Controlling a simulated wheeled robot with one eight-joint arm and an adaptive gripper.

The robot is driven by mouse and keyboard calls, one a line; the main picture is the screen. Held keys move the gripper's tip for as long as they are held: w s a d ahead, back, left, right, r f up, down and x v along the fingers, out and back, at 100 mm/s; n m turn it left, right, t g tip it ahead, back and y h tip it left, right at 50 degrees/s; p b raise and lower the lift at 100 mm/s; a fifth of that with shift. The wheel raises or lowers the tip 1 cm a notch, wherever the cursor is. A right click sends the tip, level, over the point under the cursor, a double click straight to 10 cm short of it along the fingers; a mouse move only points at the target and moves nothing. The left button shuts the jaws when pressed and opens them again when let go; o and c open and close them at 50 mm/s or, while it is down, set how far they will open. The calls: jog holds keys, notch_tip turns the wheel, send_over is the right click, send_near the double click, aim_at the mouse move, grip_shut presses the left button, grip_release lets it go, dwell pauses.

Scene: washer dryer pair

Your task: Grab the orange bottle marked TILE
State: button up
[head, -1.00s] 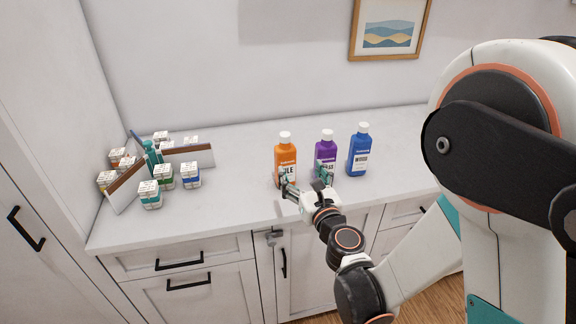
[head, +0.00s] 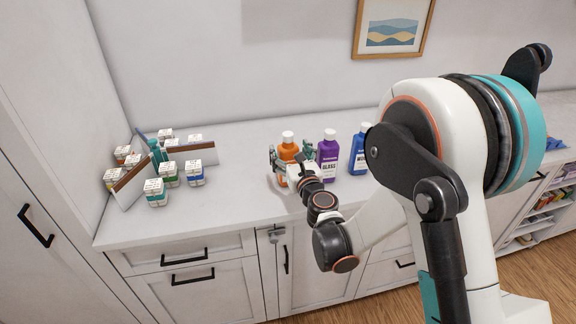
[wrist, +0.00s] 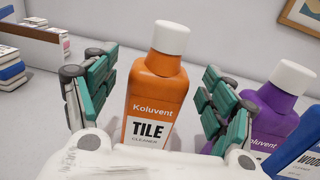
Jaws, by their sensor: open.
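The orange bottle (wrist: 155,95) has a white cap and a label reading TILE. It stands upright on the white counter, and also shows in the head view (head: 287,150), partly hidden by my gripper. My gripper (wrist: 152,100) is open, with one teal-padded finger on each side of the orange bottle. In the wrist view gaps show between the pads and the bottle. In the head view my gripper (head: 291,158) is at the bottle from the front. The bottle's base is hidden by my gripper in the wrist view.
A purple GLASS bottle (head: 327,158) stands close on the right, near my right finger. A blue bottle (head: 358,152) is beyond it. Several small boxes (head: 168,172) sit around a divider (head: 190,155) on the left. The counter (head: 240,190) between is clear.

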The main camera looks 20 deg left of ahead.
jog(key=shift+x, duration=1.05)
grip_shut()
jog(key=shift+r, duration=0.1)
